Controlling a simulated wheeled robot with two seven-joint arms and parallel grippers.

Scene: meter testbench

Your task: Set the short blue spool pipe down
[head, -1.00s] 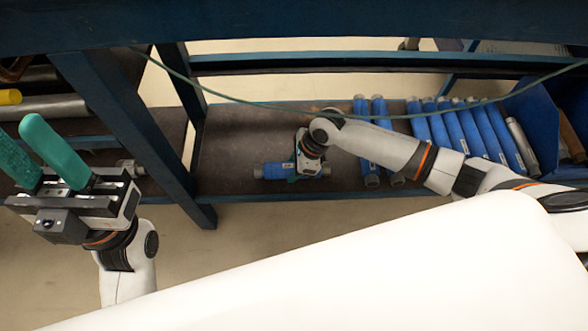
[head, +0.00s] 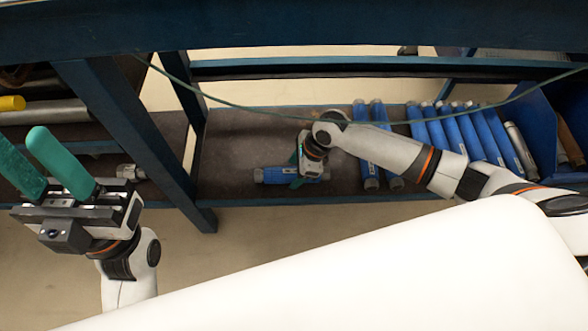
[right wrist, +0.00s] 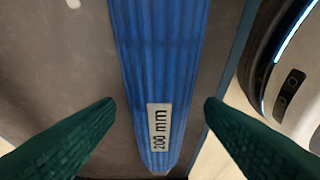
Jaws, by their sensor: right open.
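The short blue spool pipe (head: 276,175) lies on the lower shelf (head: 228,155) near its front edge, lengthwise left to right in the head view. In the right wrist view the blue pipe (right wrist: 158,70) runs down the middle, with a label reading 200 mm. My right gripper (head: 308,172) is over the pipe. Its green fingers (right wrist: 160,108) stand open on either side, with a gap showing between each finger and the pipe. My left gripper (head: 50,170) is open and empty at the left, its two green fingers pointing up.
Two longer blue pipes (head: 367,150) lie just right of my right gripper. Several more blue pipes (head: 460,130) and a grey one lie further right, beside a blue bin (head: 540,105). A blue frame post (head: 130,140) stands between my grippers. A green cable (head: 260,106) hangs across the front.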

